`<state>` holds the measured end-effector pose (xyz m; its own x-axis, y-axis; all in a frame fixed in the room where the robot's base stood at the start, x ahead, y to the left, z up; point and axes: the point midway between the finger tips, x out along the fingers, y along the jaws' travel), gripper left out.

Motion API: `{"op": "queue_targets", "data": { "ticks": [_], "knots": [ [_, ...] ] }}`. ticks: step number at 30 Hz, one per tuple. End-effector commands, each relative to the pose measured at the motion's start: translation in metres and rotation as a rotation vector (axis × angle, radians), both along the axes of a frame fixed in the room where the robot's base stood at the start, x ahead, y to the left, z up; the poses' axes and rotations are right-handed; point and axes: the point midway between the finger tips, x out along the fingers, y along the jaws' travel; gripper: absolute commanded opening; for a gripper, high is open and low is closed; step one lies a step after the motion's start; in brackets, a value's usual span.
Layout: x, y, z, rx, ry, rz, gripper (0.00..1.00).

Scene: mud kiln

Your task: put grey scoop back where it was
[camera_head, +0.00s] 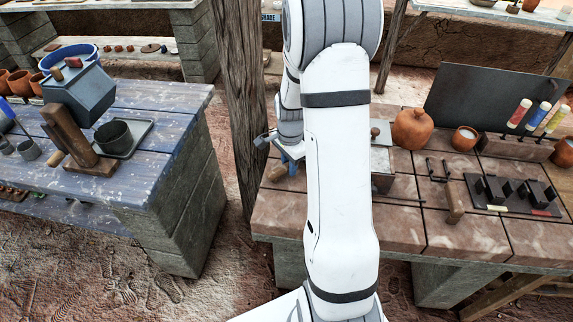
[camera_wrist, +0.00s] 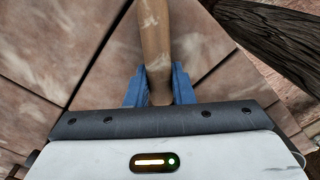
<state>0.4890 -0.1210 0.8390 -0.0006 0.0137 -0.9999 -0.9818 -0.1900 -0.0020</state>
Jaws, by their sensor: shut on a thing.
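My gripper (camera_wrist: 158,78), with blue fingers, is shut on a tan wooden handle (camera_wrist: 156,35) in the wrist view. I take it for the handle of the grey scoop, but no grey scoop head shows, as the handle runs out of the top of the frame. Brown stone tiles lie below it. In the head view my gripper (camera_head: 288,154) is over the left end of the brown tiled bench (camera_head: 400,235), and a tan handle end (camera_head: 278,173) shows beside it. My white arm hides part of this area.
On the brown bench are a lidded clay pot (camera_head: 412,128), a small clay cup (camera_head: 464,138), a grey box (camera_head: 382,160), a black tray (camera_head: 512,208) and a rack with coloured tubes. A wooden post (camera_head: 240,90) stands close left. A blue bench (camera_head: 150,185) lies beyond.

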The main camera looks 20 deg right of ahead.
Motion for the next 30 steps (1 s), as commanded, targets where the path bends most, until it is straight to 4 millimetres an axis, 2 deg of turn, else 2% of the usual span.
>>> {"op": "queue_targets", "data": {
  "ticks": [6,7,14,23,26,30],
  "knots": [
    [0.0,0.0,-0.004,0.0,0.0,0.001,0.0],
    [0.0,0.0,-0.003,0.0,0.0,0.001,0.23],
    [0.0,0.0,-0.003,0.0,0.0,0.001,0.42],
    [0.0,0.001,0.0,0.0,0.0,0.002,0.43],
    [0.001,0.0,0.008,-0.001,-0.002,0.002,0.43],
    [0.001,0.0,0.035,-0.002,-0.006,0.002,0.43]
  ]
}}
